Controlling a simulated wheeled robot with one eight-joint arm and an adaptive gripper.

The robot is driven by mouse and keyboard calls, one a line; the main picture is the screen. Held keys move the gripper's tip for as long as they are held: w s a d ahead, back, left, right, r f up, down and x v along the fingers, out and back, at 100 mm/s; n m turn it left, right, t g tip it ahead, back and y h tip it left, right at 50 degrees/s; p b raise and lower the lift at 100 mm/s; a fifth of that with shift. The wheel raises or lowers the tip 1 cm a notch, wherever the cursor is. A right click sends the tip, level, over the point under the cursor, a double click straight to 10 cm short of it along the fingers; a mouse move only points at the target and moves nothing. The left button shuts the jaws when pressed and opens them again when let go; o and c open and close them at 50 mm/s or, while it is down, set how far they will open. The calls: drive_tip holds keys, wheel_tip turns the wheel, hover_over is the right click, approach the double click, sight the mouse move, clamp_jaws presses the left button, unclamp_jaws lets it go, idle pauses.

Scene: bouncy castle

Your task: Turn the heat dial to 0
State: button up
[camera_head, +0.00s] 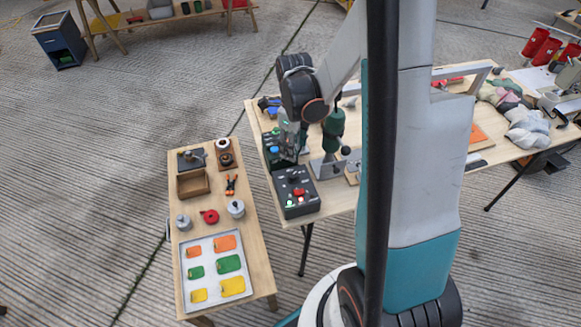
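A dark control box (308,205) sits at the front left corner of the wooden worktable. A small red knob (298,192) stands on its top panel, with lit spots near its front edge. I cannot read any markings or tell where the dial points. My gripper (291,152) hangs from my arm above the table, behind the control box and apart from the red knob. Its fingers are small and partly blend with the device behind them, so I cannot tell whether they are open or shut.
A green device (272,153) stands behind the box, close to my gripper. A green press-like tool (333,130) stands to the right. My arm column blocks the table's middle.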

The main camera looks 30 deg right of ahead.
sight(293, 174)
wheel_tip(293, 174, down, 13)
drive_tip(key=b, duration=0.3)
drive_tip(key=shift+b, duration=0.35)
drive_tip(key=c, duration=1.1)
